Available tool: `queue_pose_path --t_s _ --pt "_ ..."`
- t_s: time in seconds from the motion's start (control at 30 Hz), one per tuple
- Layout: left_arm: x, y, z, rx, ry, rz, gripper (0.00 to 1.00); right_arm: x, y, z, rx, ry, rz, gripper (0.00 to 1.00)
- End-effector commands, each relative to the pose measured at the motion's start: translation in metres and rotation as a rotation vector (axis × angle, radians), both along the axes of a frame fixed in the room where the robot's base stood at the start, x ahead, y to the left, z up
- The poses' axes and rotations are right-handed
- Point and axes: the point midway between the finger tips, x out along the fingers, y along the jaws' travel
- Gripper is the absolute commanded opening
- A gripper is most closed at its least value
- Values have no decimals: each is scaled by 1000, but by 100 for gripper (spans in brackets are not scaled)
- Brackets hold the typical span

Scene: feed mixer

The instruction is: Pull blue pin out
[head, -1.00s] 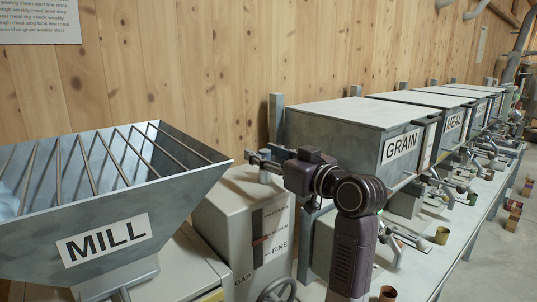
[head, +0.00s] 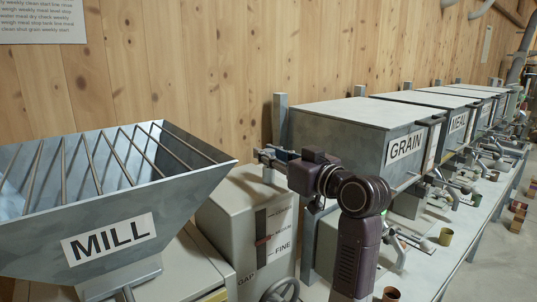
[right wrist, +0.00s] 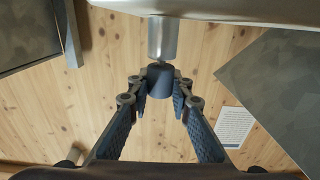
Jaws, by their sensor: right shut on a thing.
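My right gripper (head: 268,157) is over the top of the pale grey gap box (head: 225,215), between the mill hopper (head: 110,215) and the grain bin. In the right wrist view, its fingers (right wrist: 160,82) are shut on the sides of a short dark blue-grey knob, the blue pin (right wrist: 160,74). The pin sits in line with a bare metal cylinder (right wrist: 162,38) and appears to meet its end. In the head view the pin is too small and covered to make out. My left gripper is not in view.
The grain bin (head: 345,125) stands close to the right of my gripper, with more bins behind it. A wooden wall (head: 220,60) is behind. A handwheel (head: 282,290) is at the front of the gap box. Small cups (head: 446,237) stand on the bench.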

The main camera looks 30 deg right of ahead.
Motion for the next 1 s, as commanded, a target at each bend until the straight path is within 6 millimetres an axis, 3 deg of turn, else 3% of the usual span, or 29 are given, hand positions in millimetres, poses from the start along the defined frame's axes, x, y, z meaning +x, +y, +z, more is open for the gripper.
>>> queue_pose_path --t_s 1.0 --pt "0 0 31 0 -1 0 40 0 0 34 -1 -1 0 0"
